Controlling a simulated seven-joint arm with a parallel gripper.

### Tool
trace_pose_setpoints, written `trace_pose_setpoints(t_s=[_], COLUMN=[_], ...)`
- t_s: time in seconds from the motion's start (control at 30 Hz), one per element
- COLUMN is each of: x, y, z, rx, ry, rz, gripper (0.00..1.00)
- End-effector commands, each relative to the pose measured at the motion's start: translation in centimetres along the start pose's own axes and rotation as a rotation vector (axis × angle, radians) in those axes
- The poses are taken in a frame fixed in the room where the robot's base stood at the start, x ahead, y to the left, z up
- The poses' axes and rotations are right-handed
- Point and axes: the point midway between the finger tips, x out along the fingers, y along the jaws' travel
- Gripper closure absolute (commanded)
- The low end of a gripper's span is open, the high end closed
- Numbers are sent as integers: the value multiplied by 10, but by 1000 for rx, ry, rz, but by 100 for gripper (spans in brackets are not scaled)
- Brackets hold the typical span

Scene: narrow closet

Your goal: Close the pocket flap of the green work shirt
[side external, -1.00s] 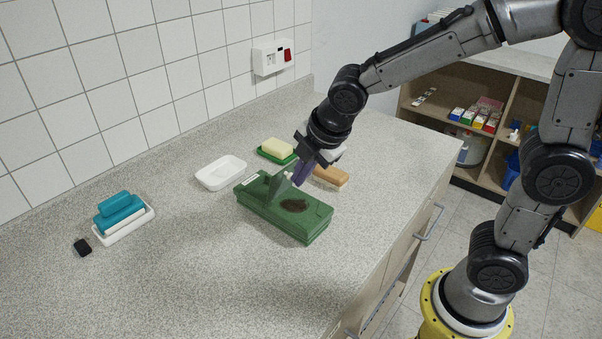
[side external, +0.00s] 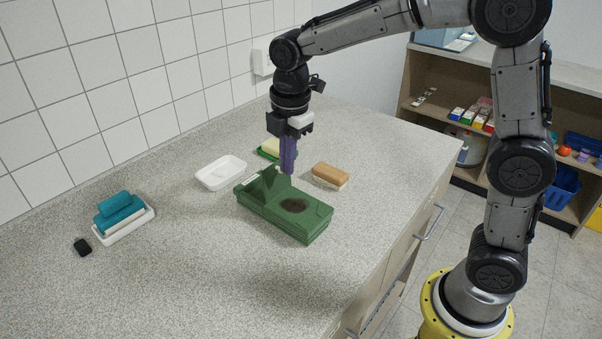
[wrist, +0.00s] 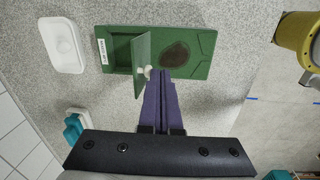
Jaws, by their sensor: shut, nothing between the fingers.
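No shirt shows. A flat green box-like thing (side external: 285,213) lies on the counter, with a dark oval patch (side external: 295,205) on its right part. In the wrist view (wrist: 200,66) an open recess shows at its left. A green flap (side external: 270,184) stands raised at a tilt beside the recess; it also shows in the wrist view (wrist: 140,62), with a small white knob (wrist: 148,72) near its edge. My gripper (side external: 289,172) points down with its purple fingers shut and empty. The fingertips (wrist: 161,72) are close to the flap and knob; I cannot tell whether they touch.
A white dish (side external: 221,172) lies left of the green thing. A yellow block on a green dish (side external: 269,148) and a brown brush (side external: 330,175) lie behind it. A teal brush in a white tray (side external: 122,218) and a black block (side external: 82,247) lie far left. The front counter is clear.

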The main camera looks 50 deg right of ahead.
Motion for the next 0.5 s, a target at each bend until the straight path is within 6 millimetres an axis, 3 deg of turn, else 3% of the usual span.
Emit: trace_pose_setpoints(t_s=[0.37,0.5], x=[3,4], y=[39,51], z=[-2,-3], rx=[-6,-6], ry=[-20,-20], rz=[-344,-350], gripper=[100,100])
